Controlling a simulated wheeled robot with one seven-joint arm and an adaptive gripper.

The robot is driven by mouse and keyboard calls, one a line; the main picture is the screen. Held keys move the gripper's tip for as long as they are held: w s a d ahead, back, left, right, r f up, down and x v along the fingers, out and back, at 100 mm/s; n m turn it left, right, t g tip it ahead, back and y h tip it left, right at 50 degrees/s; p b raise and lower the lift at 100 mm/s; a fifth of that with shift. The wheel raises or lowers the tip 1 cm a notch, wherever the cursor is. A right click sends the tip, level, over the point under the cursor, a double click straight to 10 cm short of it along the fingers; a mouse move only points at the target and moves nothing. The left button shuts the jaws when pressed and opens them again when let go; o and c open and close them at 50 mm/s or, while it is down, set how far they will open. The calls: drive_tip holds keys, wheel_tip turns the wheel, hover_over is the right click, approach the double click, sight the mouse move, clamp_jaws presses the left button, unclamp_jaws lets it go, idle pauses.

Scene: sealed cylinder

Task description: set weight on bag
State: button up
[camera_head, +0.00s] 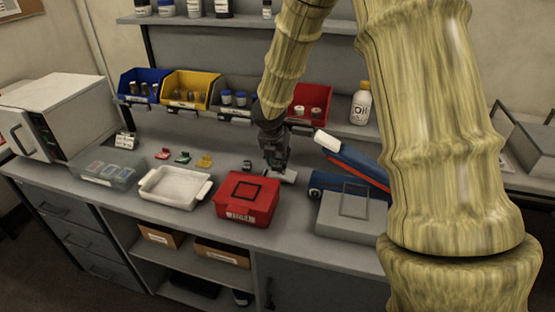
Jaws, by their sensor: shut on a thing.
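My gripper (277,163) is dark and points down over the bench, behind and to the right of the red box. It is shut on a small pale cylinder-like piece (288,177), mostly hidden by the fingers; I cannot tell whether this is the weight. I cannot clearly make out a bag. The red box (236,211) has a dark square outline on its lid and a white label on its front.
A white tray (146,189) and a clear lidded container (106,177) stand left of the red box. A grey box (345,228) stands on the right. Coloured bins, including a yellow one (184,92), and a white bottle (361,106) line the back. Small coloured pieces (182,157) lie mid-bench.

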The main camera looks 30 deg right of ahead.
drive_tip(key=shift+f, duration=0.35)
drive_tip(key=shift+f, duration=0.15)
drive_tip(key=o, duration=1.1)
drive_tip(key=shift+o, duration=0.2)
drive_tip(key=v, duration=1.2)
drive_tip(key=shift+b, duration=0.35)
drive_tip(key=shift+s, duration=0.1)
